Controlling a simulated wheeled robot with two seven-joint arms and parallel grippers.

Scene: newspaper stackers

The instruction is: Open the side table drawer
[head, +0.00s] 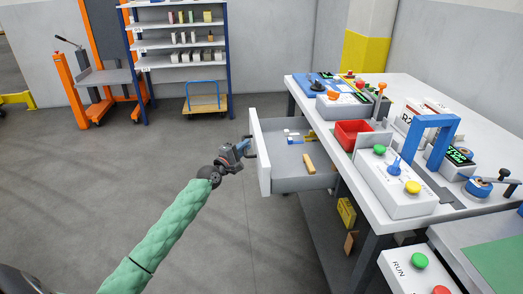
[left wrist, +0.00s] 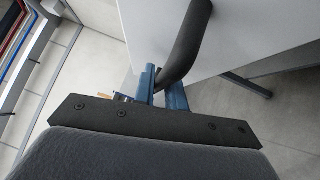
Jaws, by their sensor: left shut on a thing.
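The side table (head: 470,118) stands at the right with a light top. Its grey drawer (head: 288,182) is pulled well out to the left, so the inside shows. In it lie a tan block (head: 309,164) and some small blue, white and yellow items (head: 294,137). My left gripper (head: 245,149) is at the outer face of the white drawer front. In the left wrist view, its blue fingers (left wrist: 163,92) are shut around the dark curved handle (left wrist: 187,42) on the white drawer front (left wrist: 245,32). My right gripper is out of view.
The tabletop holds a red bin (head: 351,134), a blue arch (head: 430,126) and button boxes. A shelf rack (head: 180,58) and a flat cart (head: 205,103) stand at the back. The floor (head: 100,180) left of the drawer is clear.

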